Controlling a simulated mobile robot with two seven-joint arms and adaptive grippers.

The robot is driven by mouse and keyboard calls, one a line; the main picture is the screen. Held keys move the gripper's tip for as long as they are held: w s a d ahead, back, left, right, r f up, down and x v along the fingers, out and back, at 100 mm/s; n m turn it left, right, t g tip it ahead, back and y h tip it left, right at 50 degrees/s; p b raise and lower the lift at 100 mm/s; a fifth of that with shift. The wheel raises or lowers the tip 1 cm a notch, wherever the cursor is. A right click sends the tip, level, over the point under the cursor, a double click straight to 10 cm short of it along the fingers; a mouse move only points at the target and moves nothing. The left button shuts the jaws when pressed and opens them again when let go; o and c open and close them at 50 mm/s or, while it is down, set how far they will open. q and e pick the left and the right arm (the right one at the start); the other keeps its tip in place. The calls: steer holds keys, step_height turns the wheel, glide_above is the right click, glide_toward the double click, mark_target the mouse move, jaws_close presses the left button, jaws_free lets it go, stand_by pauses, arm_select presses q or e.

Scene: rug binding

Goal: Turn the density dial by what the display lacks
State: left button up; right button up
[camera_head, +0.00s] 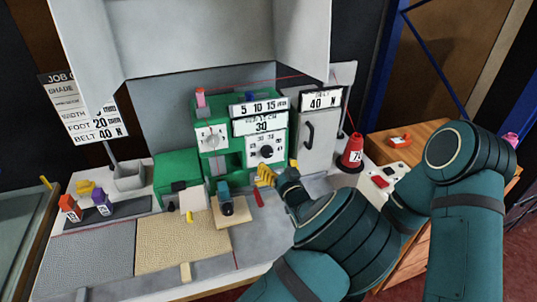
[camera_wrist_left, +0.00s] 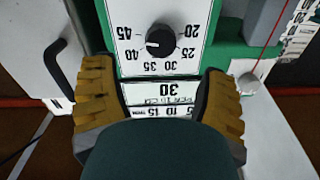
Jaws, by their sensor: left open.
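The density dial (camera_head: 265,150) is a black knob on a white numbered plate on the green machine. In the left wrist view the dial (camera_wrist_left: 160,40) shows upside down with marks from 20 to 45; its white pointer is on the picture's left side, near 40 and 45. The display (camera_head: 261,126) above the dial reads 30; it also shows in the left wrist view (camera_wrist_left: 169,89). My left gripper (camera_head: 279,172) has yellow fingers. It is open and empty, just in front of and below the dial, not touching it. In the wrist view its fingers (camera_wrist_left: 157,80) stand wide apart. My right gripper is not in view.
A second dial (camera_head: 211,138) is on the machine's left. A grey cabinet with a handle (camera_head: 309,135) and a 40 N plate stands right of the density dial. A partly hidden job card (camera_head: 95,122) hangs at left. A red cone (camera_head: 353,152) stands at right.

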mark_target(269, 153)
arm_select(q)
steer(key=x, duration=0.7)
steer(key=shift+b, duration=0.3)
steer(key=shift+c, duration=0.2)
steer(key=c, duration=1.2)
